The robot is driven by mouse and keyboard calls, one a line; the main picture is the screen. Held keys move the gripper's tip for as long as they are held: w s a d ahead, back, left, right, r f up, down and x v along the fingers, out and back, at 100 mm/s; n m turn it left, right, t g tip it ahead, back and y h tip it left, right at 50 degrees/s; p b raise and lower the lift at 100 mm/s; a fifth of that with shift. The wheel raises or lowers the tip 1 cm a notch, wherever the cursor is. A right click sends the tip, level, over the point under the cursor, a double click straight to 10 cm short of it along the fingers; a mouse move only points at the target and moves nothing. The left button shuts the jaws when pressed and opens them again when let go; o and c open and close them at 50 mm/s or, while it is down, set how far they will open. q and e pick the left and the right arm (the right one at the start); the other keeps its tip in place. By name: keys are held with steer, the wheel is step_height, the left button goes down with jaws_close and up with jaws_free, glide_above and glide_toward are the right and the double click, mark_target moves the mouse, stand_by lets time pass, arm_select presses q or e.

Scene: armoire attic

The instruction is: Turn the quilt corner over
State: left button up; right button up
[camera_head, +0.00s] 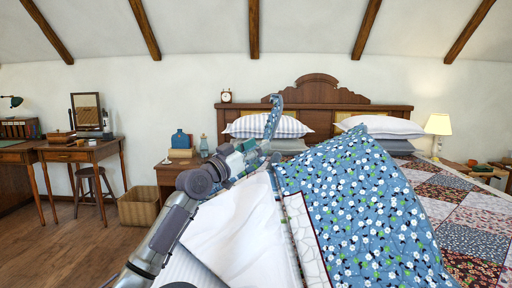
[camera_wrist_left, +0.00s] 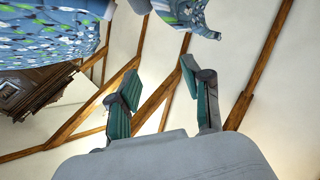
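The quilt has a large blue floral part (camera_head: 360,200) raised close to the camera, standing up from the bed. Its patchwork (camera_head: 470,215) lies over the bed at the right. A narrow blue floral tip (camera_head: 272,115) sticks up by my left gripper (camera_head: 262,152). In the left wrist view, my left gripper (camera_wrist_left: 160,75) has its two teal-padded fingers apart, with ceiling showing between them. Quilt cloth (camera_wrist_left: 45,38) fills the upper left there, and a floral piece (camera_wrist_left: 190,14) hangs just beyond the fingertips. I cannot tell whether cloth touches the fingers. My right gripper is out of view.
White bedding (camera_head: 235,225) shows below my left arm. Pillows (camera_head: 268,126) rest by the carved wooden headboard (camera_head: 316,92). A nightstand (camera_head: 168,172) with a blue bottle and a clear one stands left of the bed. A wicker basket (camera_head: 138,207) and desk (camera_head: 85,153) are further left, beside open floor.

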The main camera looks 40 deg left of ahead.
arm_select(q)
steer(key=shift+f, duration=0.15)
steer(key=d+v, duration=0.1)
steer(key=v, duration=1)
steer(key=shift+s+a, duration=0.45)
steer(key=shift+a, duration=0.05)
